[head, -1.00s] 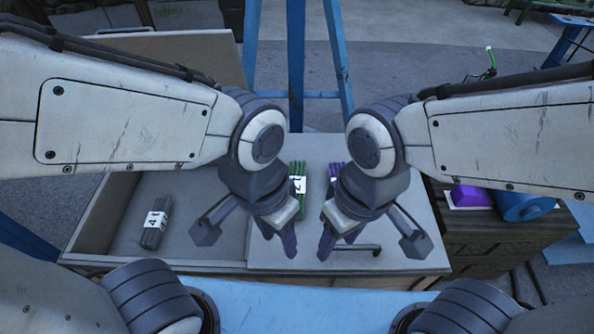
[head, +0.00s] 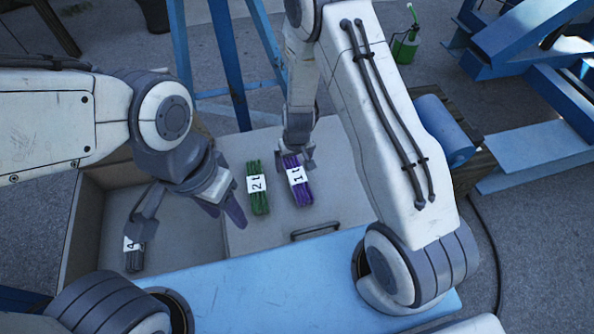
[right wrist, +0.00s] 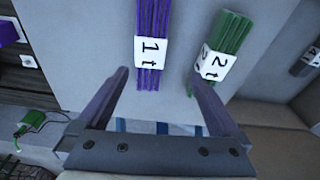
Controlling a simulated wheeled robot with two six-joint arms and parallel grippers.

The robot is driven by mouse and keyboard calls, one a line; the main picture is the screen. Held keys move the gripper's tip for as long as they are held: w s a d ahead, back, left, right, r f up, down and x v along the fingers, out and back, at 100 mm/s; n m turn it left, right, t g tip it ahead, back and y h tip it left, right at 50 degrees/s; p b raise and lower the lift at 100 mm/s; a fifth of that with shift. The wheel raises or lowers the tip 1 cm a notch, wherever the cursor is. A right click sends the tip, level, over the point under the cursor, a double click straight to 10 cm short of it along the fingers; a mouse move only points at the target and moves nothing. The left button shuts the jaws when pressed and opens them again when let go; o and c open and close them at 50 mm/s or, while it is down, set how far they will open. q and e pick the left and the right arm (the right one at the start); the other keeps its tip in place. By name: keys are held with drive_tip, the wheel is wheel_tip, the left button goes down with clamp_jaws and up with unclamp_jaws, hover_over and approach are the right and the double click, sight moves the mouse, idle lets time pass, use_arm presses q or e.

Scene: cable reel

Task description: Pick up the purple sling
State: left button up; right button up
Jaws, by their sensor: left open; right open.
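The purple sling (head: 297,180) is a bundle with a white "1t" label, lying on the grey lid on the right part of the box. It also shows in the right wrist view (right wrist: 150,62), upper middle. My right gripper (head: 296,160) is open and empty at the far end of the purple sling in the head view. In the right wrist view its two fingers (right wrist: 155,85) are spread, with the sling between and beyond their tips. My left gripper (head: 225,210) is open and empty, left of the slings.
A green sling (head: 258,188) labelled "2t" lies just left of the purple one, close to a right gripper finger. A dark grey sling (head: 134,258) lies in the open left compartment.

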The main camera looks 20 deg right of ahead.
sight(297, 175)
drive_tip(key=f+b, duration=0.1)
drive_tip(key=f, duration=0.1)
drive_tip(key=f+b, duration=0.1)
drive_tip(key=f, duration=0.1)
drive_tip(key=w+d+f+b, duration=0.1)
drive_tip(key=f, duration=0.2)
drive_tip(key=shift+d+f+b, duration=0.1)
drive_tip(key=shift+b, duration=0.2)
drive_tip(key=shift+w+d+f, duration=0.1)
drive_tip(key=shift+w+f, duration=0.15)
drive_tip(key=shift+f, duration=0.85)
drive_tip(key=shift+w+d+f, duration=0.1)
drive_tip(key=shift+w+f, duration=0.1)
drive_tip(key=shift+f, duration=0.85)
clamp_jaws()
drive_tip(key=shift+r, duration=0.1)
